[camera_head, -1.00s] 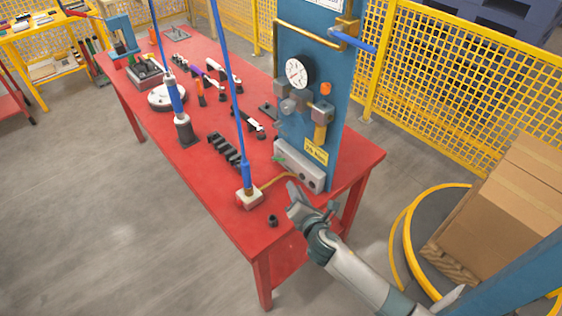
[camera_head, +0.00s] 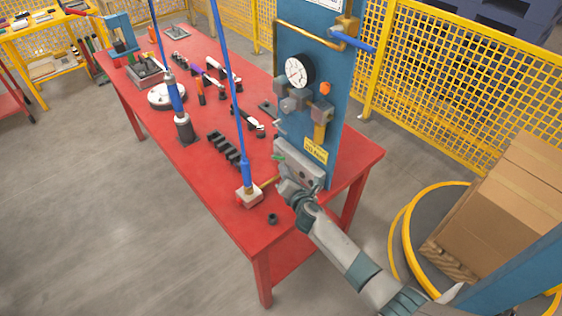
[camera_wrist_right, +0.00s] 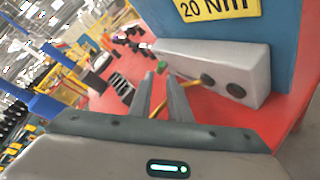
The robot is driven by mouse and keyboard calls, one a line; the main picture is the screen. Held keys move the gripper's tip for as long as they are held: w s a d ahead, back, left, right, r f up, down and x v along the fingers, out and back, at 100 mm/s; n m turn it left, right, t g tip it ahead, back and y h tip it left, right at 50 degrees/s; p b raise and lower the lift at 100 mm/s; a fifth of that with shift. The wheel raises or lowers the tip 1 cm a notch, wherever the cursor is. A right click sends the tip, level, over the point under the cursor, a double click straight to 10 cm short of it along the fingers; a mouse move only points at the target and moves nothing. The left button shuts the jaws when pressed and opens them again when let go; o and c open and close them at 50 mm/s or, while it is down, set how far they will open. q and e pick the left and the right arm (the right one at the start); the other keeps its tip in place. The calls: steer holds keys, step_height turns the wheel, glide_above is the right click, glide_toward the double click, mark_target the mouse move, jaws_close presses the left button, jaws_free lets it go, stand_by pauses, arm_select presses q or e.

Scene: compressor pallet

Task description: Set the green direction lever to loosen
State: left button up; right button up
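The green direction lever (camera_head: 278,157) is a small green piece at the left end of the grey box (camera_head: 308,162) on the red table, at the foot of the blue panel. In the right wrist view the lever (camera_wrist_right: 161,66) shows just beyond the fingertips, by the left end of the grey box (camera_wrist_right: 225,62). My right gripper (camera_head: 284,176) is in front of the box, close to the lever. I see no contact with the lever. My left gripper is not in view.
The blue panel (camera_head: 300,110) with a gauge (camera_head: 299,71) rises behind the box. A blue tool on a pale block (camera_head: 249,198) stands left of my gripper, with a yellow hose (camera_wrist_right: 190,79) nearby. A small dark part (camera_head: 272,218) lies near the table's front edge.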

steer(key=b+x, duration=0.1)
steer(key=x, duration=0.4)
steer(key=shift+w+a+f+b, duration=0.1)
steer(key=shift+w+f+b, duration=0.15)
steer(key=shift+w+b, duration=0.1)
steer(key=shift+x, duration=0.75)
steer(key=shift+r, duration=0.1)
steer(key=shift+c, duration=0.3)
jaws_close()
